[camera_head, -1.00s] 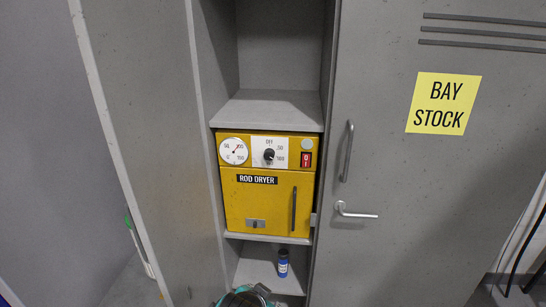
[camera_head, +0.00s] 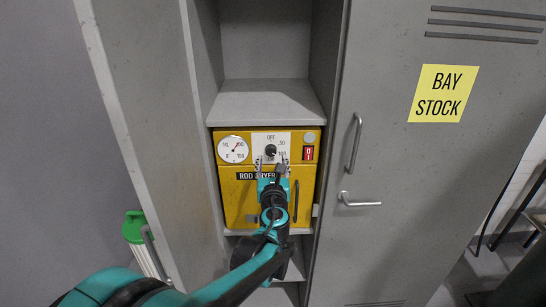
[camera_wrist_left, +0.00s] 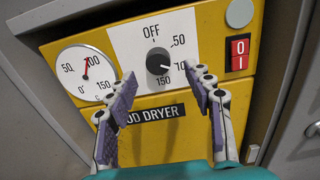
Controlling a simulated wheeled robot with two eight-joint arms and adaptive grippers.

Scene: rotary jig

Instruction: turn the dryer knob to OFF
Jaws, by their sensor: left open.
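The yellow rod dryer (camera_head: 229,187) sits on a shelf in the open locker. Its black knob (camera_head: 270,150) is on a white dial plate (camera_wrist_left: 122,38) marked OFF at the top. In the left wrist view the knob (camera_wrist_left: 158,61) has its white mark pointing right and slightly down, away from OFF, between 50 and 150; a finger partly covers the label there. My left gripper (camera_head: 271,164) is open and empty, just below the knob and in front of the panel. In the wrist view its fingers (camera_wrist_left: 162,77) are spread to either side below the knob, apart from it. My right gripper is out of view.
A gauge (camera_head: 233,149) is left of the knob and a red switch (camera_head: 308,153) is right of it. The locker's side walls and the grey door (camera_head: 420,190) with handles flank the dryer. A green-topped object (camera_head: 133,226) stands at the lower left.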

